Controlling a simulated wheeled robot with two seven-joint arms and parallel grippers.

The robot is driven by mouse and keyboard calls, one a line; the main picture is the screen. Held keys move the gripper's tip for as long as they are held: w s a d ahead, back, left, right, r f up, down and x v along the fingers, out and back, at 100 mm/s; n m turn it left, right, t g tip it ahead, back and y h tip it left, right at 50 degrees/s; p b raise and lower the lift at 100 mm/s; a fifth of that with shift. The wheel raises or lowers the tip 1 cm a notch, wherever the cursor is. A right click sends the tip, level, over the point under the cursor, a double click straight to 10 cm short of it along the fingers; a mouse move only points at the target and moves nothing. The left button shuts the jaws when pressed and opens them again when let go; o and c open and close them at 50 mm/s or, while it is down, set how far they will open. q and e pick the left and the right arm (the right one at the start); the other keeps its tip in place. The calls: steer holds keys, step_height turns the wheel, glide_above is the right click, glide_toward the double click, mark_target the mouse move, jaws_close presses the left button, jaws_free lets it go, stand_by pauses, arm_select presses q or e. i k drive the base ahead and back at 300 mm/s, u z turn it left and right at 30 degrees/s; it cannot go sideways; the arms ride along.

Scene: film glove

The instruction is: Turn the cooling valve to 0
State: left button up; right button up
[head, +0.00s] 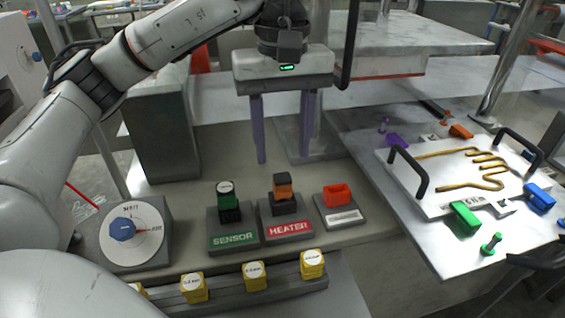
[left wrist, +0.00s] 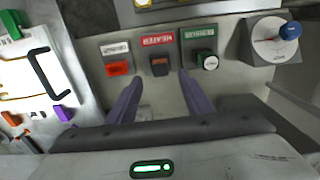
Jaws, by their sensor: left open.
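The cooling valve (head: 123,229) is a blue knob on a round white dial (head: 146,221) on a grey box at the left of the bench. A red mark shows at the dial's right side; the dial's lettering is too small to read surely. The knob also shows at the upper right of the left wrist view (left wrist: 290,31). My left gripper (head: 283,160) is open and empty, its two purple fingers pointing down above the bench, behind the heater block and well to the right of the valve. My right gripper is not clearly in view.
Right of the valve stand a green SENSOR block (head: 229,205), an orange-and-black HEATER block (head: 284,190) and a red socket (head: 337,194). Yellow blocks (head: 255,276) line the front rail. A white plate with black handles (head: 455,175) lies on the right table.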

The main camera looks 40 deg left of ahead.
mark_target(122, 228)
steer(key=k, duration=1.55)
